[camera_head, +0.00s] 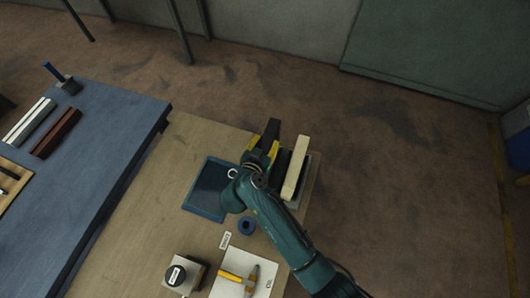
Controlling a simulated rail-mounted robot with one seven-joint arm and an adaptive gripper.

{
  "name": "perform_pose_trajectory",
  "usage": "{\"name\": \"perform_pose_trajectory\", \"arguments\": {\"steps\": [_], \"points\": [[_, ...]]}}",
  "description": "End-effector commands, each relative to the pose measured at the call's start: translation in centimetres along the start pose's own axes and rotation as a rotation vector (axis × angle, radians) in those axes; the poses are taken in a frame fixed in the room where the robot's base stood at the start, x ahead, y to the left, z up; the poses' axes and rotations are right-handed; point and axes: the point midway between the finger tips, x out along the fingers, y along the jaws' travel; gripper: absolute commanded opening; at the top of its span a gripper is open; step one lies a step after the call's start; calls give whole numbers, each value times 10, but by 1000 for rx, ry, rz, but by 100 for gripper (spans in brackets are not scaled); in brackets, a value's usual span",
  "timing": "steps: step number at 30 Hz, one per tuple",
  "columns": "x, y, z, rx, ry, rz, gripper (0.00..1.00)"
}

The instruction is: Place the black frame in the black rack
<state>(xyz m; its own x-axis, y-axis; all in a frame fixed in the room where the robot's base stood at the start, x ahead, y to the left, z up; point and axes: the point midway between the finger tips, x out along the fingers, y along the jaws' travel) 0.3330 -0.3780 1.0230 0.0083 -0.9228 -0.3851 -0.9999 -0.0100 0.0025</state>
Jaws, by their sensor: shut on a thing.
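My gripper (262,147), with yellow and black fingers, is over the far right part of the wooden table. It is shut on a dark upright piece, the black frame (271,130), which sticks out past the fingers. A dark holder that looks like the black rack (282,167) stands just right of my gripper, partly hidden by my arm. A cream-coloured frame (296,166) stands upright at its right side. I cannot tell whether the black frame touches the rack.
A boxy device (184,272) and a white sheet with tools (245,281) are near the front. A blue table (100,165) with racks stands at left.

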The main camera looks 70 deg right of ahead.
Motion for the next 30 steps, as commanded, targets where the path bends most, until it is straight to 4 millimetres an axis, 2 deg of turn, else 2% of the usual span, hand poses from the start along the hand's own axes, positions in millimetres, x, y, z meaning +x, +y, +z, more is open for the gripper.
{"name": "perform_pose_trajectory", "arguments": {"steps": [11,20,21,24,30], "points": [[20,-2,46,3,6,-4,0],[20,-2,46,4,6,-4,0],[20,-1,49,2,3,-2,42],[20,-1,49,3,3,-2,61],[20,-1,49,2,3,-2,62]]}}
